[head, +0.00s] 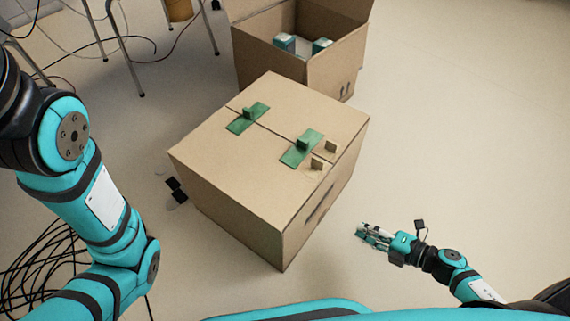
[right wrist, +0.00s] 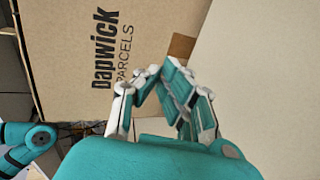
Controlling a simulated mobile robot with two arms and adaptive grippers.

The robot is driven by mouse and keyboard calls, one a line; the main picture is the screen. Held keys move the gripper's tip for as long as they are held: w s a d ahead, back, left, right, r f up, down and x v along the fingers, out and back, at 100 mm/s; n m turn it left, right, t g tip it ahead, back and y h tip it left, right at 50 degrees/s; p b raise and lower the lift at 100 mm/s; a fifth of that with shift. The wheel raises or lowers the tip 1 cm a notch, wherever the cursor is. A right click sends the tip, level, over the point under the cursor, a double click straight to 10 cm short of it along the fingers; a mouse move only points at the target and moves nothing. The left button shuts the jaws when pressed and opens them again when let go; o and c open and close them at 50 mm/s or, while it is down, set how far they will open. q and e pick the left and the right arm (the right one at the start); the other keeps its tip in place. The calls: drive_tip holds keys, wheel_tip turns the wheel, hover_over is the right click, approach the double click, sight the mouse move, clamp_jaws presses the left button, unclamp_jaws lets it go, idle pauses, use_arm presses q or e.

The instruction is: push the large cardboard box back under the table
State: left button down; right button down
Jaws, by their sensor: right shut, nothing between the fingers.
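The large closed cardboard box (head: 265,110) stands on the floor in the middle of the head view. Its top carries two green strips with raised blocks and two small tan tabs, and its right side has a dark mark. The right wrist view shows a box side (right wrist: 65,40) printed "Dapwick PARCELS". My right gripper (head: 364,235) is shut and empty, low beside the box's right side; its fingers (right wrist: 158,78) show in front of the box in the wrist view. Contact cannot be told. My left arm shows at the left, its gripper out of view. Thin metal legs (head: 125,55) stand upper left; no tabletop shows.
An open cardboard box (head: 270,55) with small teal and white packs inside stands right behind the large one. Black cables (head: 40,265) lie on the floor at lower left. Small dark pieces (head: 177,190) lie by the box's left side. The floor at right (head: 470,120) is clear.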

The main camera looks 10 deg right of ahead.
sight(324, 204)
drive_tip(key=shift+w+a, duration=2)
drive_tip(key=shift+w, duration=0.2)
drive_tip(key=shift+w+a, duration=1.95)
drive_tip(key=shift+w, duration=0.2)
drive_tip(key=shift+w+a+r, duration=0.1)
drive_tip(key=shift+w+a, duration=2.15)
drive_tip(key=shift+w, duration=0.2)
drive_tip(key=shift+w+a, duration=0.4)
drive_tip(key=shift+w, duration=0.05)
drive_tip(key=shift+w+a, duration=0.95)
drive_tip(key=shift+w, duration=0.15)
drive_tip(key=shift+w+a, duration=2)
drive_tip(key=shift+w, duration=0.15)
drive_tip(key=shift+w+a, duration=1.25)
drive_tip(key=shift+w, duration=0.1)
